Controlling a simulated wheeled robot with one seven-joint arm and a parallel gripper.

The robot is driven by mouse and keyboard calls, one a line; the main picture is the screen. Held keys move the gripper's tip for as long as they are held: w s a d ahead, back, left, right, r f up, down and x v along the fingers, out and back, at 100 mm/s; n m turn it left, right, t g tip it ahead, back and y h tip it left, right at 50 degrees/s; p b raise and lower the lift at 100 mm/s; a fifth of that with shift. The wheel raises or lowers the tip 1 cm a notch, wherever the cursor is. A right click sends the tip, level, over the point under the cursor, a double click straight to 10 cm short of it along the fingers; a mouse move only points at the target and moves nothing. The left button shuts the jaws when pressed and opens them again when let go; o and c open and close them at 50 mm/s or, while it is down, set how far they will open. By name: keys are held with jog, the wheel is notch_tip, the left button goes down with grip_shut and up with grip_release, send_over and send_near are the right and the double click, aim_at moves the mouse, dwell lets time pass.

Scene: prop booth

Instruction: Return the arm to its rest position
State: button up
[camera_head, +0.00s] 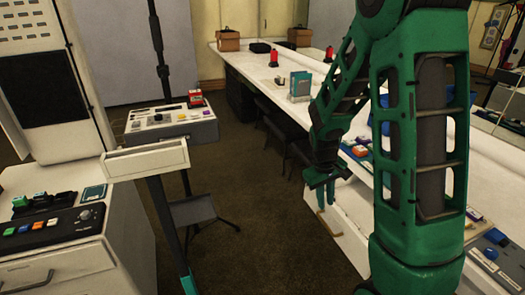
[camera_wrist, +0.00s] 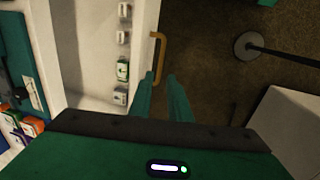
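My green arm comes down from the top right in the head view and bends toward the long white counter. My gripper (camera_head: 326,192) hangs at its end, pointing down by the counter's near side. In the wrist view my gripper (camera_wrist: 160,78) shows two green fingers with a narrow gap and nothing between them. The fingertips are near a tan drawer handle (camera_wrist: 154,62); I cannot tell the exact distance, and no contact shows.
The handle belongs to a pulled-out white drawer (camera_wrist: 88,85) with several small items. The long counter (camera_head: 262,72) carries boxes and devices. A control box on a stand (camera_head: 172,125) and a white cabinet (camera_head: 60,262) are at left.

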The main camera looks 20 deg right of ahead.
jog(key=s+a+r+m+y, duration=0.1)
jog(key=s+r+m, duration=0.2)
jog(key=s+r, duration=0.5)
jog(key=s+a+r+m+y, duration=0.1)
jog(key=s+r+m, duration=0.2)
jog(key=s+r, duration=0.5)
jog(key=s, duration=0.7)
jog(key=shift+s+m, duration=0.2)
jog(key=shift+m, duration=0.1)
jog(key=shift+r, duration=0.1)
jog(key=shift+w+f, duration=0.25)
jog(key=shift+w, duration=0.4)
dwell(0.4)
jog(key=shift+s+d, duration=0.1)
dwell(1.1)
